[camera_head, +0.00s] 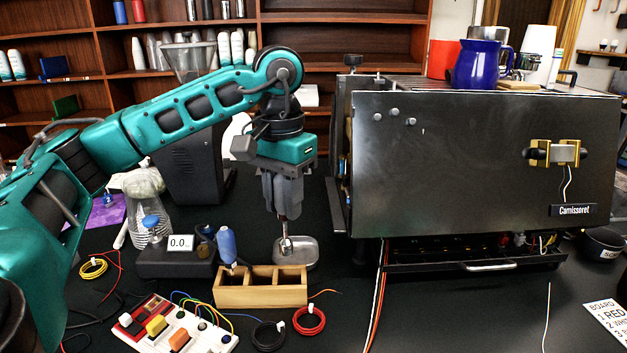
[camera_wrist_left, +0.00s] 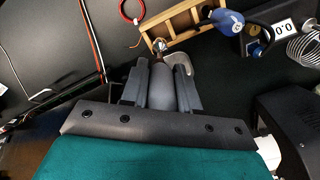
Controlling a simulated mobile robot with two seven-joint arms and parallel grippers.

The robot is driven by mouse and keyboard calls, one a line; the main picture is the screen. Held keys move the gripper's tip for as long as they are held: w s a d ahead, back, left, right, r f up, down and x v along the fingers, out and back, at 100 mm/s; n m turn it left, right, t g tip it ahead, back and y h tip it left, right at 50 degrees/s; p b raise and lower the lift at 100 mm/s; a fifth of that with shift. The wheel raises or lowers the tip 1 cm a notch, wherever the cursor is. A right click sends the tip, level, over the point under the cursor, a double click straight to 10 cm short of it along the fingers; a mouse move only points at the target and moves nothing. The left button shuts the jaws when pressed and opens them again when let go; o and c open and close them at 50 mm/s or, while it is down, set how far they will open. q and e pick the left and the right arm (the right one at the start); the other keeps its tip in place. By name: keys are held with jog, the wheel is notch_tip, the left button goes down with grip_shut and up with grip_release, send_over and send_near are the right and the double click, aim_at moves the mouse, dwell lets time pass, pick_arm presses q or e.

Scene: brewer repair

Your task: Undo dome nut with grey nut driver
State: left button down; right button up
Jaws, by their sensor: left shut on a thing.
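My left gripper (camera_head: 283,195) is shut on the grey nut driver (camera_head: 290,205) and holds it upright, tip down. The driver's metal tip is over or at a small metal dish (camera_head: 308,252); I cannot tell if it touches. In the left wrist view the grey handle (camera_wrist_left: 162,90) lies between the two fingers (camera_wrist_left: 160,80), and the dish (camera_wrist_left: 182,60) is partly hidden behind it. Several small round silver heads, perhaps dome nuts (camera_head: 393,113), sit on the brewer's steel side panel (camera_head: 470,170). My right gripper is not in view.
A scale (camera_head: 160,262), a switch board (camera_head: 172,330) and red wire coil (camera_head: 309,321) lie nearby. A blue mug (camera_head: 478,65) stands on the brewer.

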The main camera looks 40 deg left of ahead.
aim_at(287, 240)
pick_arm(q)
jog(key=shift+w, duration=0.4)
jog(key=shift+s+f+b, duration=0.25)
jog(key=shift+f+b, duration=0.25)
jog(key=shift+f, duration=0.2)
jog(key=shift+w+f+b, duration=0.1)
jog(key=shift+f+b, duration=1.1)
jog(key=shift+f, duration=0.45)
jog(key=shift+f, duration=0.1)
jog(key=shift+f+b, duration=2)
jog(key=shift+f, duration=0.4)
jog(key=c, duration=0.8)
grip_release()
